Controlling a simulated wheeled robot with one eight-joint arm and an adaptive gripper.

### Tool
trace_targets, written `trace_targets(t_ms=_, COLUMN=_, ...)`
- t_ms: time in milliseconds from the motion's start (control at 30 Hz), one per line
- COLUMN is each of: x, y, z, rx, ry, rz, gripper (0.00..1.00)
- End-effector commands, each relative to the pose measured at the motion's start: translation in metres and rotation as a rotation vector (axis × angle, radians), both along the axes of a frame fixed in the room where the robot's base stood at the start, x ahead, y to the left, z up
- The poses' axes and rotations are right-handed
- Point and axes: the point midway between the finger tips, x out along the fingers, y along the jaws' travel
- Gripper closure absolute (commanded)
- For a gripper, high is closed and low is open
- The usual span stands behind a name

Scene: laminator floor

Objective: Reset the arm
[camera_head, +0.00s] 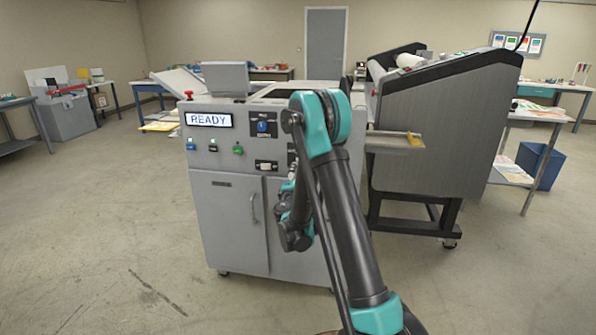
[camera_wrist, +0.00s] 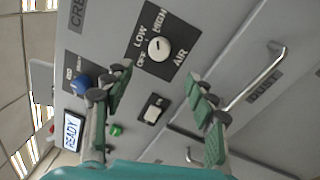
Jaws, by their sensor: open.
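My arm (camera_head: 338,200) rises in front of a grey laminator cabinet and bends at a teal elbow, with its forearm folded down toward the cabinet front. In the wrist view my gripper (camera_wrist: 158,88) is open, with its two green-padded fingers apart and nothing between them. It faces the control panel. A white AIR knob (camera_wrist: 159,48) on a dark plate shows beyond the fingertips, and a white rocker switch (camera_wrist: 153,109) shows between the fingers. In the head view the gripper is largely hidden by my arm, and contact with the panel cannot be told.
The cabinet (camera_head: 228,215) carries a display reading READY (camera_head: 208,120), a blue knob (camera_head: 263,127), a green button (camera_head: 238,149) and a door handle (camera_head: 252,208). A big grey machine (camera_head: 440,130) stands close on the right. The floor at left is clear.

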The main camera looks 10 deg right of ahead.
Motion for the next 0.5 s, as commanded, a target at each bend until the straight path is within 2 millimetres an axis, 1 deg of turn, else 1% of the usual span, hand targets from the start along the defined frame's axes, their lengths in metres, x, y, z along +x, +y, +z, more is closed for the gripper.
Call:
trace_targets(t_ms=33, x=-0.0041, y=0.0013, z=-0.0004, rx=0.0, ry=0.0, rz=0.001, gripper=0.43)
trace_targets(t_ms=133, x=-0.008, y=0.0018, z=-0.0007, rx=0.0, ry=0.0, rz=-0.001, gripper=0.43)
trace_targets(t_ms=433, x=-0.0088, y=0.0018, z=-0.0007, rx=0.0, ry=0.001, rz=-0.001, gripper=0.43)
trace_targets(t_ms=500, x=-0.0102, y=-0.001, z=0.0007, rx=0.011, ry=0.003, rz=-0.007, gripper=0.43)
